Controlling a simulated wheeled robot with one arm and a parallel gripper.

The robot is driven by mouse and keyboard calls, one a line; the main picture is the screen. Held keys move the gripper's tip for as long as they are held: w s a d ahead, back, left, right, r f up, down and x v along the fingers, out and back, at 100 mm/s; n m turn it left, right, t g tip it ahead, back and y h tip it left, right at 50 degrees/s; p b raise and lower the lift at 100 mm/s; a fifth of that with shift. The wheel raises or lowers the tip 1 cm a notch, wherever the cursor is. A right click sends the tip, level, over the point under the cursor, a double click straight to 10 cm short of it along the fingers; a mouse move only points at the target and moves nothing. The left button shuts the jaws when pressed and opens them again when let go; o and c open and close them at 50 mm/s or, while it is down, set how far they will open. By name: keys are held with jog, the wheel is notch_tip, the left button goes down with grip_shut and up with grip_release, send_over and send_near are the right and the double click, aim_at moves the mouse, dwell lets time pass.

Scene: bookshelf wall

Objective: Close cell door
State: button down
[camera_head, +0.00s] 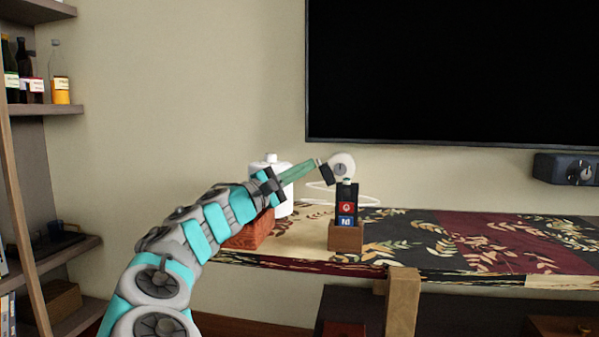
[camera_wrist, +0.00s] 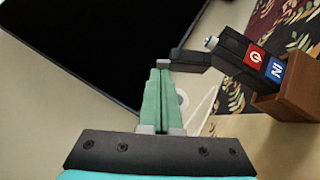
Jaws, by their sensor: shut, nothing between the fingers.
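A black upright device (camera_head: 346,200) with a red and a blue label stands in a small brown wooden block (camera_head: 346,238) on the bench. It also shows at the right of the wrist view (camera_wrist: 250,62). A black flap (camera_wrist: 192,60), which looks like the cell door, sticks out from the device's upper end toward my gripper. It also shows in the head view (camera_head: 327,176). My gripper (camera_head: 319,165) is shut and empty, with its green fingers together. In the wrist view the fingertips (camera_wrist: 163,66) are at the flap's outer end; I cannot tell whether they touch.
A white rounded object (camera_head: 342,164) with a pale cable is behind the device. A white bottle (camera_head: 274,180) and a reddish-brown block (camera_head: 252,232) are near my arm. A large black screen (camera_head: 450,70) hangs above the patterned bench (camera_head: 470,240), whose right side is clear.

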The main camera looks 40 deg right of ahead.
jog(key=shift+r, duration=0.15)
jog(key=shift+r+m+p, duration=0.15)
jog(key=shift+m+p, duration=0.25)
jog(key=shift+s+d+r+g+y, duration=0.1)
jog(key=shift+r+g+y, duration=0.05)
jog(key=shift+g+y, duration=0.2)
jog(key=s+d+m+t+y+p, duration=0.3)
jog(key=s+d+m+t+y, duration=0.4)
jog(key=s+m+y, duration=0.3)
jog(key=shift+d+r+m+y, duration=0.2)
jog(key=shift+d+m+y, duration=0.55)
jog(key=shift+m+y, duration=1.05)
jog(key=shift+s+n+y, duration=0.1)
jog(key=shift+n+y, duration=0.25)
jog(key=shift+n, duration=0.05)
